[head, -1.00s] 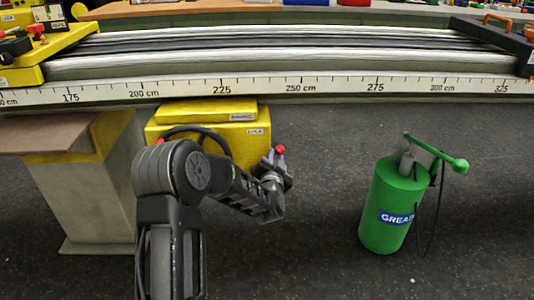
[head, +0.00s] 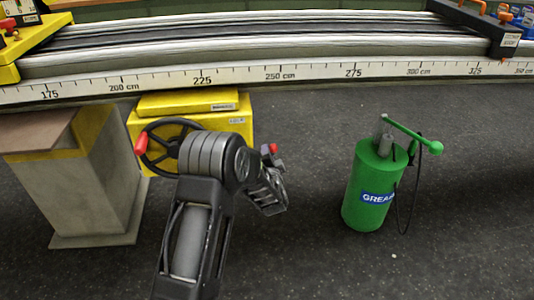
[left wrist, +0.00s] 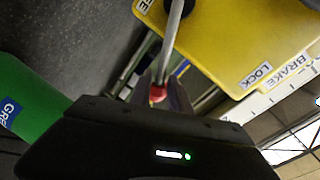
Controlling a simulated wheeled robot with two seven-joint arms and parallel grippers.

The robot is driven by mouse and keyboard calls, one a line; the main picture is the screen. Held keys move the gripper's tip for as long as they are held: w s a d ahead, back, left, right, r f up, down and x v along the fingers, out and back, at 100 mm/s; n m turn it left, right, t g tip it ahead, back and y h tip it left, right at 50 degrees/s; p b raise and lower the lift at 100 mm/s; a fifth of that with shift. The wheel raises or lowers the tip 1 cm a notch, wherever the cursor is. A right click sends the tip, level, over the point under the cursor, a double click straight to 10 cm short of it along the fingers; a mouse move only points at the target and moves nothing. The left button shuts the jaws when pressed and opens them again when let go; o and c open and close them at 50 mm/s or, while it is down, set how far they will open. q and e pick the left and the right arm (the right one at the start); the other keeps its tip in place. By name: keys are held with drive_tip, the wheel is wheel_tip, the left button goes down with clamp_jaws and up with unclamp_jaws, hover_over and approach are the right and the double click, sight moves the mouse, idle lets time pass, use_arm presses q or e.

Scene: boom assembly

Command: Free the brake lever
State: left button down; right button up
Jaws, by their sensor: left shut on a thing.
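The brake lever is a thin metal rod (left wrist: 174,38) with a red knob (left wrist: 157,93). It comes out of a yellow brake box (left wrist: 235,40) with LOCK and BRAKE labels and a partly cut-off label at its left end. The fingers of my left gripper (left wrist: 160,92) are shut around the lever at its knob. In the head view the red knob (head: 272,148) shows at my left gripper (head: 273,160), just right of the yellow box (head: 241,108); my arm hides most of the rod. My right gripper is in neither view.
A black handwheel (head: 158,132) with a red handle sits on the box's front, close to my left arm. A grey pedestal (head: 80,195) stands left. A green grease pump (head: 372,185) stands right. A scaled rail (head: 300,75) runs behind. Dark floor between is clear.

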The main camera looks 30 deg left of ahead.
use_arm(q)
drive_tip(key=shift+w+d, duration=0.1)
drive_tip(key=shift+d, duration=0.1)
drive_tip(key=c, duration=1.3)
unclamp_jaws()
drive_tip(key=shift+o, duration=0.5)
drive_tip(key=p+v, duration=0.1)
drive_tip(key=v, duration=0.6)
drive_tip(key=shift+s+d+p, duration=0.15)
drive_tip(key=shift+s+p, duration=0.2)
